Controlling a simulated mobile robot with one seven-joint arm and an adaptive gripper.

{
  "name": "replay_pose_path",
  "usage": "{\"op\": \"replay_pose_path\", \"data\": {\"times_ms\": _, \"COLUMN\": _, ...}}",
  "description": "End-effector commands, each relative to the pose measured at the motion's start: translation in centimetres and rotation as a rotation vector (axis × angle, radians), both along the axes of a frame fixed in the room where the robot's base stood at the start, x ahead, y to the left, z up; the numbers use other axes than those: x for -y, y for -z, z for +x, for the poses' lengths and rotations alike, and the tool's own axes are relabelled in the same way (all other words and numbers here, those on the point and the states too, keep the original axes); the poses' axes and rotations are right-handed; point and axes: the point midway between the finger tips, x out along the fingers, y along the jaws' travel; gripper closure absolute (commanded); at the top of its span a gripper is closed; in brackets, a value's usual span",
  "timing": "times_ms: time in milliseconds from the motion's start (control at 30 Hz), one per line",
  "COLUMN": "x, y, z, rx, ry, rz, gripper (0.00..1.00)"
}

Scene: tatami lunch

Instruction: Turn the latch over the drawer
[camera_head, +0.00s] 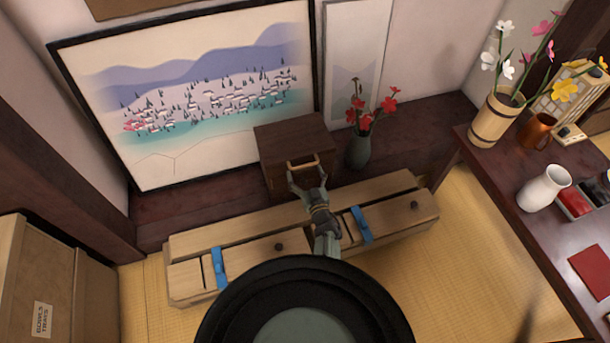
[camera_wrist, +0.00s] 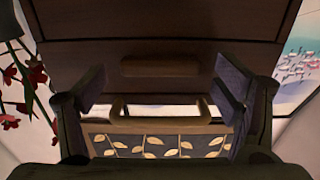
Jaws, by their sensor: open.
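A dark wooden box (camera_head: 290,142) stands on the ledge below the large picture. A pale wooden handle-like piece (camera_head: 303,163) is on its near side. My gripper (camera_head: 306,181) is just in front of it, with its fingers spread and empty. In the wrist view, the brown box front (camera_wrist: 75,65) fills the upper middle, and a horizontal brown bar (camera_wrist: 160,68) lies across it. A pale piece (camera_wrist: 117,110) shows between my open fingers (camera_wrist: 165,90). I cannot tell for certain which piece is the latch, nor see clear contact.
A low wooden chest (camera_head: 240,232) with blue bands (camera_head: 219,268) lies below my arm. A vase with red flowers (camera_head: 360,148) stands close to the box's right. A dark table (camera_head: 500,185) is at the right, and a cardboard-coloured box (camera_head: 35,270) is at the left.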

Motion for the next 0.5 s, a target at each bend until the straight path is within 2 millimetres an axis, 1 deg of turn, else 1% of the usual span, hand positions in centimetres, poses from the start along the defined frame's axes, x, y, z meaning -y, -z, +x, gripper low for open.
{"op": "replay_pose_path", "data": {"times_ms": 200, "x": -0.01, "y": -0.03, "z": 0.01, "rx": 0.000, "ry": 0.000, "rz": 0.000, "gripper": 0.17}}
{"op": "replay_pose_path", "data": {"times_ms": 500, "x": 0.00, "y": -0.04, "z": 0.00, "rx": 0.000, "ry": 0.000, "rz": 0.000, "gripper": 0.37}}
